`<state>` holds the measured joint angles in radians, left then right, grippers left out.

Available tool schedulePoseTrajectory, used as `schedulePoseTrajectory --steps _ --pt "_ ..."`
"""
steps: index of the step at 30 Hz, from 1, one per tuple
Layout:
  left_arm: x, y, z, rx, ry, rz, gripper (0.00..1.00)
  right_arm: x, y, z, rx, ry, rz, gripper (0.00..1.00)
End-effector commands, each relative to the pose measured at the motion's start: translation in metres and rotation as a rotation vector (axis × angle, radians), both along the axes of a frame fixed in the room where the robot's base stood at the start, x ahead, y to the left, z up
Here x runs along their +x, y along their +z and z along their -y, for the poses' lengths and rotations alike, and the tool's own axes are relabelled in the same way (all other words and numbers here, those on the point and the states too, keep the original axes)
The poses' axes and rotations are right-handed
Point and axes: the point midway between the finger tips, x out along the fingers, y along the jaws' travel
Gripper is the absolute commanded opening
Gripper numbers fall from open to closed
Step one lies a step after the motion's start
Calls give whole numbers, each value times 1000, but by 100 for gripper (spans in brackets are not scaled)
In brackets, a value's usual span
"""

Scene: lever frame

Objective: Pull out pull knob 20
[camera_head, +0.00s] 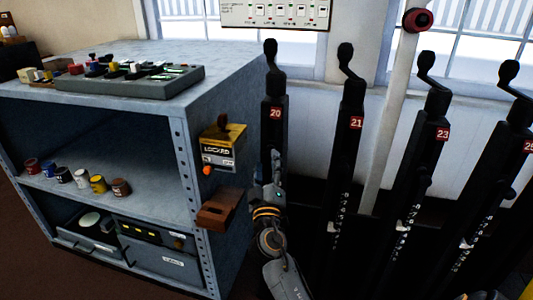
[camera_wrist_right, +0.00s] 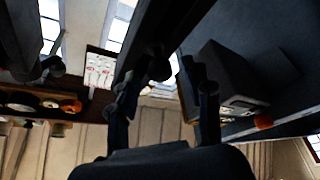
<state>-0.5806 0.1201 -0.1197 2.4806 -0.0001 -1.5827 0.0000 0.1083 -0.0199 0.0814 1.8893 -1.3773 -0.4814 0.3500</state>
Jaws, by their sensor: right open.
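The black lever frame post with the red 20 plate (camera_head: 275,114) stands just right of the grey cabinet. Its dark crank handle (camera_head: 270,62) rises above the plate. My right gripper (camera_head: 268,185) is in front of this post, below the plate, and hides part of it. In the right wrist view its two fingers (camera_wrist_right: 163,95) are spread apart, with nothing seen held between them. A dark rounded knob (camera_wrist_right: 159,68) on a dark post shows just beyond the gap; I cannot tell for sure that it is pull knob 20. My left gripper is not in view.
Similar posts numbered 21 (camera_head: 356,122), 23 (camera_head: 442,132) and 25 (camera_head: 527,146) stand to the right. The cabinet (camera_head: 200,70) on the left bears a yellow-topped box (camera_head: 222,145) and a brown holder (camera_head: 218,210) on its side, close to my right gripper.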

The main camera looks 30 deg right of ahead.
Motion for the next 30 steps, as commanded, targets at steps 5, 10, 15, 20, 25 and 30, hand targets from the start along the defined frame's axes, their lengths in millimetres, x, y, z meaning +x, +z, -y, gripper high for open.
schedulePoseTrajectory --steps 5,10,15,20,25,30 --pt "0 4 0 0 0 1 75 18 7 12 -1 1 0 50" --pt "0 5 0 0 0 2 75 24 8 16 0 1 -1 50" --pt "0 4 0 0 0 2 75 25 8 16 1 1 0 50" --pt "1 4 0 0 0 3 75 24 8 16 1 1 0 32" --pt "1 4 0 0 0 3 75 24 8 16 1 1 0 0" --pt "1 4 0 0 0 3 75 24 7 16 1 1 0 0"
